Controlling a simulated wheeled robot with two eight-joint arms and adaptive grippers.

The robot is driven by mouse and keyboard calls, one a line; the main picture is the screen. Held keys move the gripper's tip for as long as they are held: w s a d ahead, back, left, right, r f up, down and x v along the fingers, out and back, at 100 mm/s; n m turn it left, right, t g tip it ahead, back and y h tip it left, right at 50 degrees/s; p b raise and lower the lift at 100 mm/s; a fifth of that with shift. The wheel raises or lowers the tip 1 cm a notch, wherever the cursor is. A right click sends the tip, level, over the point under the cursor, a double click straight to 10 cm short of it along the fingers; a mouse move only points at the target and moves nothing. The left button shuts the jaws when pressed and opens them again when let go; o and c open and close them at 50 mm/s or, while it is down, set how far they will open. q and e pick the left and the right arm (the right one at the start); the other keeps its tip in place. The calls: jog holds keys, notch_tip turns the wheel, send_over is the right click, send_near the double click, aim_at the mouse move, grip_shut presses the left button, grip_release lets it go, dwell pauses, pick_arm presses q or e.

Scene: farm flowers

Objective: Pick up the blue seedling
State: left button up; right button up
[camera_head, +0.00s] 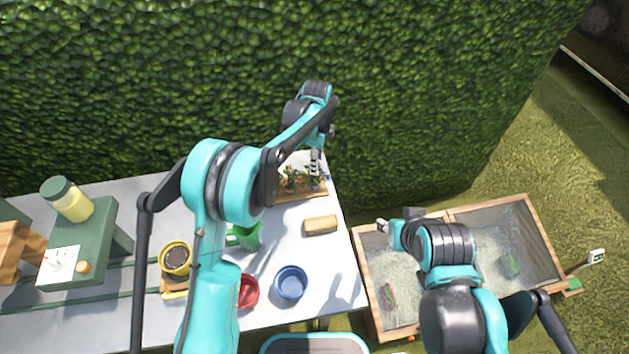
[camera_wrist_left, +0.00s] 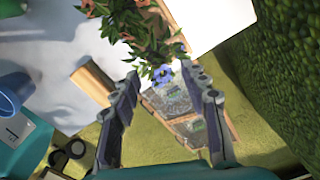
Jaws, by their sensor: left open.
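The blue seedling (camera_wrist_left: 162,73) shows in the left wrist view as a small blue flower cluster at the edge of a leafy seedling group. In the head view its blue (camera_head: 325,178) is a small spot at the right end of the seedling tray (camera_head: 303,195). My left gripper (camera_head: 315,168) is above that end of the tray. In the left wrist view its open fingers (camera_wrist_left: 165,100) stand on either side of the blue seedling, with nothing gripped. The seedling's lower part is hidden. My right gripper (camera_head: 385,228) is over the wooden planter's left side, away from the tray; its jaws are unclear.
The tray stands on the white table (camera_head: 262,275) close to the hedge (camera_head: 250,70). A wooden block (camera_head: 320,225), a blue pot (camera_head: 291,282), a red pot (camera_head: 248,292) and a green watering can (camera_head: 247,237) stand nearby. The wooden planter (camera_head: 535,225) is to the right.

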aim_at(315, 180)
pick_arm(q)
jog(key=f, duration=0.2)
jog(key=f+b, duration=0.1)
jog(key=f, duration=0.1)
jog(key=f+b, duration=0.1)
jog(key=f, duration=0.1)
jog(key=shift+s+a+f, duration=0.15)
jog(key=shift+a+f, duration=0.15)
jog(key=shift+f, duration=0.05)
jog(key=shift+r, duration=0.1)
jog(key=shift+c, duration=0.6)
grip_shut()
